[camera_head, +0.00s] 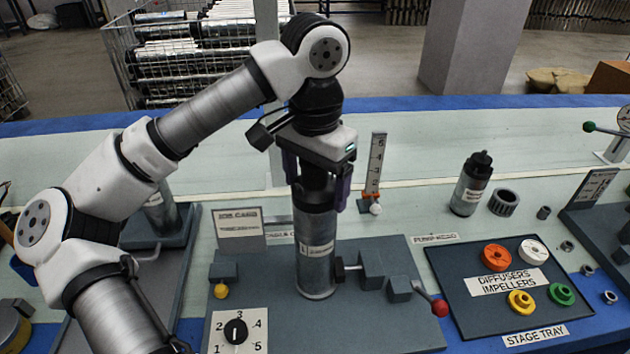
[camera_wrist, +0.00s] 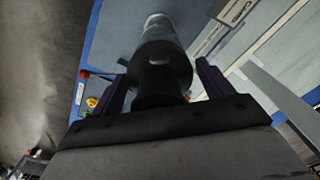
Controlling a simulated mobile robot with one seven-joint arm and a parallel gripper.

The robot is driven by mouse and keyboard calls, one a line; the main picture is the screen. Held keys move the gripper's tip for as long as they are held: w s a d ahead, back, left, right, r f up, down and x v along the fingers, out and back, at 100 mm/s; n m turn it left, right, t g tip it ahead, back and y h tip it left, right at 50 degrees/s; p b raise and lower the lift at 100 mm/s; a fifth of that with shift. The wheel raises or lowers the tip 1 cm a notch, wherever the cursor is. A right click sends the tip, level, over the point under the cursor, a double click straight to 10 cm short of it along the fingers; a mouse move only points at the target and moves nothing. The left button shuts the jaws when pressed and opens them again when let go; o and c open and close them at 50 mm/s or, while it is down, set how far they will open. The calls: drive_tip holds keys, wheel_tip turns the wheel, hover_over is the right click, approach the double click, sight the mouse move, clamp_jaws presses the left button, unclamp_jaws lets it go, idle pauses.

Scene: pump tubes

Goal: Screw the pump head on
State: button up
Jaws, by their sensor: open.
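A silver pump tube (camera_head: 318,262) stands upright on the grey fixture plate (camera_head: 380,330), beside a clamp block (camera_head: 371,268). A black part, apparently the pump head (camera_head: 316,193), sits at the tube's top, in line with it. Whether it is fully seated cannot be told. My gripper (camera_head: 318,186) points down over it, open, with one finger on each side. In the wrist view, the black pump head (camera_wrist: 160,72) lies between the open fingers of my gripper (camera_wrist: 162,85), with a gap visible on the right side. The silver tube (camera_wrist: 158,25) extends beyond it.
A lever with a red knob (camera_head: 440,308) is at the plate's right. A dial (camera_head: 236,331) and job card (camera_head: 240,226) are at left. A scale post (camera_head: 375,165) stands behind. The stage tray (camera_head: 450,315) holds coloured rings; a black-topped cylinder (camera_head: 467,190) stands behind it.

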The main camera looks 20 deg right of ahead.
drive_tip(key=n, duration=0.5)
drive_tip(key=shift+b, duration=0.3)
drive_tip(key=n, duration=0.3)
drive_tip(key=shift+n, duration=0.4)
drive_tip(key=n, duration=0.4)
drive_tip(key=shift+b, duration=0.4)
drive_tip(key=n, duration=0.4)
drive_tip(key=shift+c, duration=0.2)
drive_tip(key=c, duration=0.8)
